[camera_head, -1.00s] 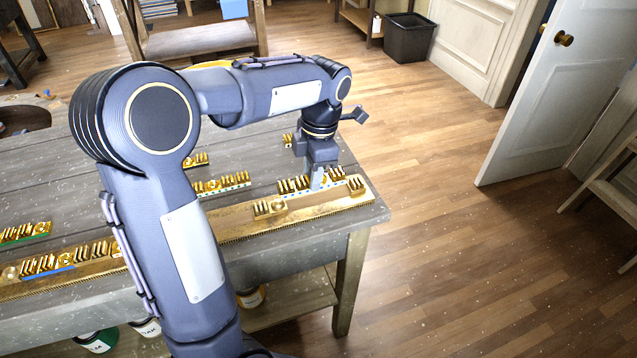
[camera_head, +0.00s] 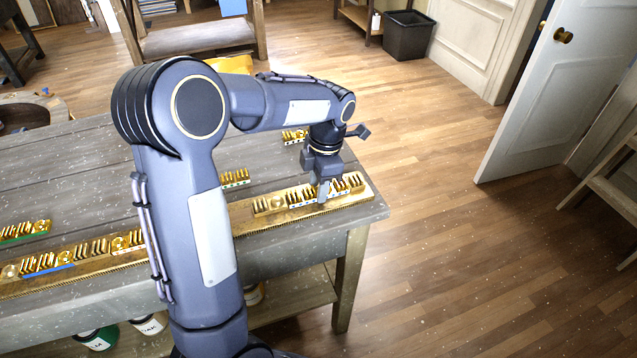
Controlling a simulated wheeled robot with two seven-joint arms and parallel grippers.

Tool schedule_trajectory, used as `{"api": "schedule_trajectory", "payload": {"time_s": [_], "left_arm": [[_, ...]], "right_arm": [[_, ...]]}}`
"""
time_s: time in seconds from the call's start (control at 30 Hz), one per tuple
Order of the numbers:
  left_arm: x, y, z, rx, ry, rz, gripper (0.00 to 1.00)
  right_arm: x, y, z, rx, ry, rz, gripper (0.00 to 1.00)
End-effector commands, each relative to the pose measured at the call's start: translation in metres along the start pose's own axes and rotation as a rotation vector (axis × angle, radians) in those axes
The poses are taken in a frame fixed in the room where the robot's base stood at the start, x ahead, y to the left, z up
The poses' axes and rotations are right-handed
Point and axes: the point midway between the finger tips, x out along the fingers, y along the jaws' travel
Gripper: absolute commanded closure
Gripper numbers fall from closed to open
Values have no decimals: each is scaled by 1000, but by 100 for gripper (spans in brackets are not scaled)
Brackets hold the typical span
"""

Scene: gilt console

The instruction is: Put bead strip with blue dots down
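The bead strip with blue dots (camera_head: 299,197) is a short gilt moulding with a pale dotted lower edge. It sits in line on the long gilt rail (camera_head: 250,225), near the rail's right end, between the gilt pieces there. My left gripper (camera_head: 323,195) points down over the strip, with a finger against its front face. It looks shut on the strip, though the far finger is hidden. Whether the strip rests fully on the rail is hard to see. My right gripper is not in view.
Other gilt strips lie on the grey table (camera_head: 70,180): a dotted one (camera_head: 234,177) beside my arm, one at the back (camera_head: 294,137), and a green-edged one (camera_head: 24,231) at left. A blue-edged strip (camera_head: 50,262) is on the rail's left part. My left arm hides the rail's middle.

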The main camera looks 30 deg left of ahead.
Motion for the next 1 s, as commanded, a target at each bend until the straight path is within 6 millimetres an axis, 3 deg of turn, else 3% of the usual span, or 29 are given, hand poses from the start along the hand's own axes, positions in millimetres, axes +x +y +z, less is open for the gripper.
{"api": "schedule_trajectory", "payload": {"time_s": [0.1, 0.5, 1.0], "left_arm": [[0, 0, 0, 0, 0, 0, 48], [-10, 0, 0, 0, -1, 2, 48], [-107, 0, 0, 0, -2, 3, 48]], "right_arm": [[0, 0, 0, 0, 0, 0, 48], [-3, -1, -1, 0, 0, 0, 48], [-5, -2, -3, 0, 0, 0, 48]]}}
